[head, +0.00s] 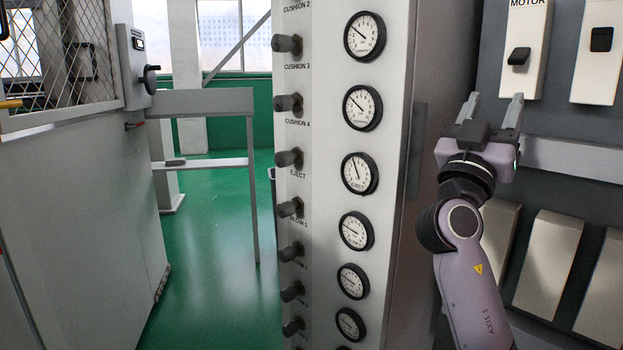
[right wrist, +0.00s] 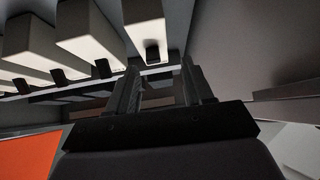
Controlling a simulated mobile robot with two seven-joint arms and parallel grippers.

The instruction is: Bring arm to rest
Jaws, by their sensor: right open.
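My right arm (head: 467,268) comes up from the bottom right of the head view. My right gripper (head: 493,106) is open and empty, its two fingers pointing up, below the white switch box marked MOTOR (head: 526,35). In the right wrist view the open fingers (right wrist: 160,86) show with nothing between them, and a white box with a dark switch (right wrist: 151,53) lies beyond them. I cannot tell the exact gap between the fingertips and the box. My left gripper is not in either view.
A white panel with gauges (head: 365,36) and dark knobs (head: 287,103) stands left of my right arm. Another switch box (head: 600,50) is at the far right, with pale covers (head: 550,262) below. A grey guard (head: 75,200) is at left; green floor (head: 210,240) lies between.

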